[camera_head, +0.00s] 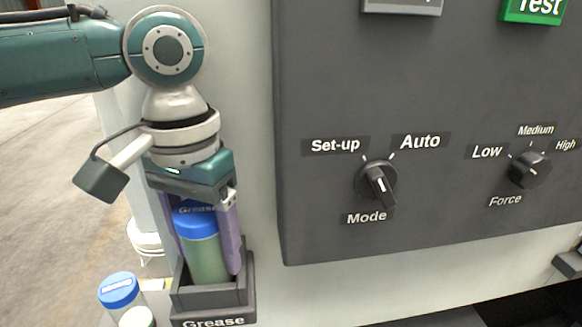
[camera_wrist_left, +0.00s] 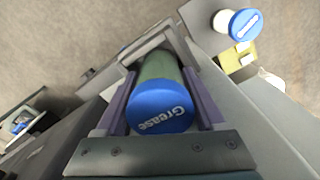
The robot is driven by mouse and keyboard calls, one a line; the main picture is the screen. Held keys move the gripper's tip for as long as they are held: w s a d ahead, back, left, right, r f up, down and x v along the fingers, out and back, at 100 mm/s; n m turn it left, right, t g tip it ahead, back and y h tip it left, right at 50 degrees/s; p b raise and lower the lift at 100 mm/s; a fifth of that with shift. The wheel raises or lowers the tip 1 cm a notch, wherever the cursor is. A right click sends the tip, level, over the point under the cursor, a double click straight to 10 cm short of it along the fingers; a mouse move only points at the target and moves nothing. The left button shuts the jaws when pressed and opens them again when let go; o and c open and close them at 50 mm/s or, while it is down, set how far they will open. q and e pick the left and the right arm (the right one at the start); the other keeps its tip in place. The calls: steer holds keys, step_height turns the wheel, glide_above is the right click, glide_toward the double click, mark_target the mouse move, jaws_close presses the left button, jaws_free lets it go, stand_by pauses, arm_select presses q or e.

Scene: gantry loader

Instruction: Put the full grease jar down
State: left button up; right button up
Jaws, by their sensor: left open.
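The full grease jar (camera_head: 207,255) has a blue lid marked Grease and a green body. It stands upright in the dark holder (camera_head: 240,296) labelled Grease, whose walls hide its base. It also shows in the left wrist view (camera_wrist_left: 162,107). My left gripper (camera_head: 206,262) points down over the holder, with one purple finger on each side of the jar. It is open, and the jar sits between the fingers; they show on both sides in the left wrist view (camera_wrist_left: 160,92). My right gripper is out of view.
Another jar (camera_head: 121,292) with a blue lid and a clearer body stands left of the holder, close to a pale round-topped item (camera_head: 137,317). A dark control panel (camera_head: 420,90) with Mode and Force knobs is close on the right.

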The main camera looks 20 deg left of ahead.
arm_select(q)
step_height(320, 180, up, 12)
steer(key=shift+r+p, duration=0.1)
steer(key=shift+p, duration=0.65)
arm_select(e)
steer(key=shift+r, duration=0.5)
